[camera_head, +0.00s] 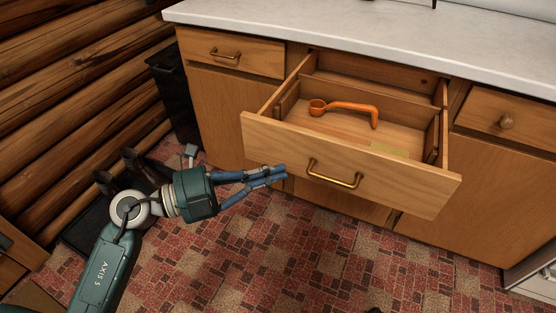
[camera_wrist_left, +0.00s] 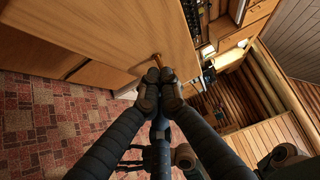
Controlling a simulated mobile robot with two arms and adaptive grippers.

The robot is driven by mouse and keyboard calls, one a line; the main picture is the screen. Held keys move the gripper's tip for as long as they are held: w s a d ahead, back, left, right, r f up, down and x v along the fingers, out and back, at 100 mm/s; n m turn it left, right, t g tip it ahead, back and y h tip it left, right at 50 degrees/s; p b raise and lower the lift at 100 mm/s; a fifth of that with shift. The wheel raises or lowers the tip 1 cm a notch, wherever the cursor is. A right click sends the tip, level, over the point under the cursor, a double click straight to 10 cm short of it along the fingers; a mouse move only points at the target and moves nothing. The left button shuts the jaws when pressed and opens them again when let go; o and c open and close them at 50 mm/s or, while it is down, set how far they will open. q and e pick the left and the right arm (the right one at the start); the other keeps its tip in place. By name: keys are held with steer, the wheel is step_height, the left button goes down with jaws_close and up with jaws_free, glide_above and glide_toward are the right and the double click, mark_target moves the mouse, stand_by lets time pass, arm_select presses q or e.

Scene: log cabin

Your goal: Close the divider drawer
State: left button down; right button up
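The wooden divider drawer (camera_head: 390,186) is pulled well out of the cabinet, with a brass bar handle (camera_head: 335,182) on its front. An orange scoop-like item (camera_head: 352,107) lies inside, and a flat yellowish piece (camera_head: 389,151) is near the front right. My left gripper (camera_head: 282,174) is at the lower left of the drawer front, left of the handle. Its fingertips meet with nothing between them. In the left wrist view the closed fingertips (camera_wrist_left: 160,86) are close to a wooden front with a brass-coloured piece (camera_wrist_left: 157,61); contact cannot be told. My right gripper is not in view.
A shut drawer with a handle (camera_head: 226,54) is at the left, and one with a round knob (camera_head: 507,121) at the right. A pale countertop (camera_head: 350,35) is above. A black bin (camera_head: 177,95) stands left of the cabinet. The tiled floor (camera_head: 310,265) in front is mostly clear.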

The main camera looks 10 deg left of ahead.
mark_target(299, 155)
arm_select(q)
steer(key=w, duration=0.3)
steer(key=shift+w+d, duration=0.1)
steer(key=shift+d, duration=0.15)
steer(key=shift+w, duration=0.1)
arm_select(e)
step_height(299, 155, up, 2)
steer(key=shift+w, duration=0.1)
arm_select(q)
steer(key=shift+w, duration=0.1)
